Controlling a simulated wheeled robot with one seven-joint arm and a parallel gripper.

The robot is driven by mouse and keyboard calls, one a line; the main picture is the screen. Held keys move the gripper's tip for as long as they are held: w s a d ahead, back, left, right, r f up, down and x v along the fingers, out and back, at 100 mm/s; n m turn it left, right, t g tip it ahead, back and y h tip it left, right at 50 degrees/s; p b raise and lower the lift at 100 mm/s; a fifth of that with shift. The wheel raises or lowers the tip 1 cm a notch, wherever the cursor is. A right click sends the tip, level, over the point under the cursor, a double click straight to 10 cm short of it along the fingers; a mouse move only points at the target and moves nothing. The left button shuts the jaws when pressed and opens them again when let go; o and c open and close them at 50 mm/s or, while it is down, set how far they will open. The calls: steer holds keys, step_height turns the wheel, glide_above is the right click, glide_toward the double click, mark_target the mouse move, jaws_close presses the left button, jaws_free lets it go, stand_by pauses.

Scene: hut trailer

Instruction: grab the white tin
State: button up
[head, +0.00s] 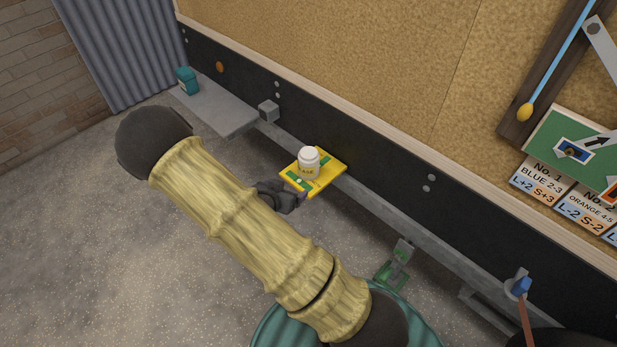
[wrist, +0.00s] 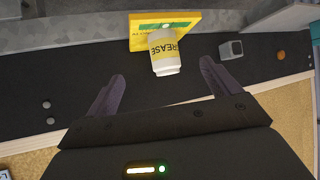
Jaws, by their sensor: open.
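The white tin (head: 309,162) has a yellow label and stands upright on a small yellow and green shelf plate (head: 328,174) on the dark wall rail. In the wrist view the tin (wrist: 165,62) appears upside down, with "GREASE" partly readable on its label, in front of the yellow plate (wrist: 189,25). My gripper (wrist: 161,88) is open, its two dark fingers apart on either side of the tin's line, with the tin beyond the fingertips. In the head view my gripper (head: 290,204) is mostly hidden behind my arm, close to the plate's near left edge.
A grey shelf (head: 215,108) with a teal container (head: 187,81) is at the back left. A small grey block (head: 268,110) juts from the rail left of the tin. A green bracket (head: 393,265) and a blue-topped item (head: 521,286) are farther right. Bare floor lies left.

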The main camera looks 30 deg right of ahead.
mark_target(306, 168)
steer(key=f+t+h+b, duration=0.1)
steer(key=b, duration=0.1)
steer(key=d+f+t+h+b, duration=0.1)
steer(key=f+t+h+b, duration=0.1)
steer(key=w+f+t+h+b, duration=0.1)
steer(key=f+h+b, duration=0.1)
steer(key=shift+d+f, duration=0.15)
steer(key=shift+d, duration=0.15)
steer(key=x, duration=1.1)
steer(key=shift+w+d, duration=0.4)
